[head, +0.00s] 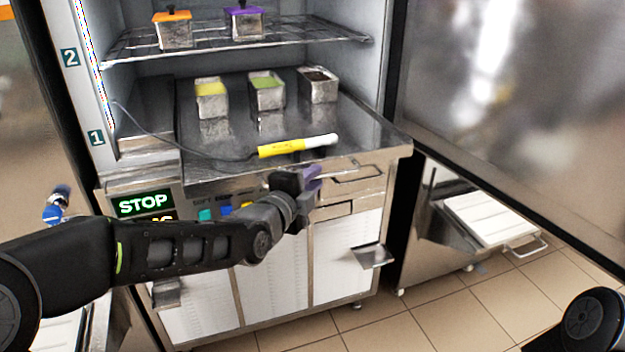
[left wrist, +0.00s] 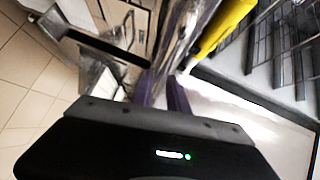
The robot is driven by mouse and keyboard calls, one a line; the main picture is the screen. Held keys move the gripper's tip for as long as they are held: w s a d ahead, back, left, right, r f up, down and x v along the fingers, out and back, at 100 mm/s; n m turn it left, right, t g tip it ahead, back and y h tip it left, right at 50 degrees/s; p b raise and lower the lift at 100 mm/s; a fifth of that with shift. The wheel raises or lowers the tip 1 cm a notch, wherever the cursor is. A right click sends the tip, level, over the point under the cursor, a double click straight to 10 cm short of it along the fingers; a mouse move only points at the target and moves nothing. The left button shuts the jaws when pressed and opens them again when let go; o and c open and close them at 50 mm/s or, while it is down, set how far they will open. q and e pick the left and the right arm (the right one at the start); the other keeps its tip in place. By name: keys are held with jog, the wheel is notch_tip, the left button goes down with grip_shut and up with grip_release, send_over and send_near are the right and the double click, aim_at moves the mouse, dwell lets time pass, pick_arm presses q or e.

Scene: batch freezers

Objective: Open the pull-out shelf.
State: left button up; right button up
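The pull-out shelf (head: 235,136) is the flat metal sheet at level 1 in the open freezer; its front edge stands above the handles and buttons. My left gripper (head: 312,178) has its purple fingers at this front edge. In the left wrist view the two purple fingers (left wrist: 163,92) stand a little apart, with the bright metal edge (left wrist: 176,50) at their tips. Whether they pinch it is unclear. My right gripper is out of view; only a piece of my right arm shows at lower right.
A yellow and white probe (head: 285,147) on a cable lies across the shelf front. Small tubs with yellow (head: 211,100), green (head: 266,92) and dark (head: 318,84) contents stand on the shelf. A wire rack (head: 280,40) is above. The freezer door (head: 510,110) stands open at right.

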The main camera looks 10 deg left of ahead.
pick_arm(q)
jog(key=shift+s, duration=0.15)
jog(key=v, duration=0.7)
jog(key=shift+s+a, duration=0.2)
jog(key=shift+s, duration=0.1)
jog(key=shift+r, duration=0.1)
jog(key=s+d+f+n+g+p, duration=0.2)
jog(key=d+f+n+g, duration=0.1)
jog(key=f+n, duration=0.65)
jog(key=s+d+f+n+g+p, duration=0.2)
jog(key=d+f+n+g, duration=0.3)
jog(key=f, duration=0.7)
jog(key=s+f+n+g+p, duration=0.3)
jog(key=s+f, duration=0.6)
jog(key=s, duration=0.2)
jog(key=s+d+f+n+g+p, duration=0.1)
jog(key=s+f+n+g+p, duration=0.2)
jog(key=s+f, duration=0.6)
jog(key=s+g, duration=0.1)
jog(key=s, duration=0.2)
jog(key=shift+s+d+f+h+p, duration=0.15)
jog(key=shift+s+f+h+p, duration=0.1)
jog(key=shift+s+h+p, duration=0.1)
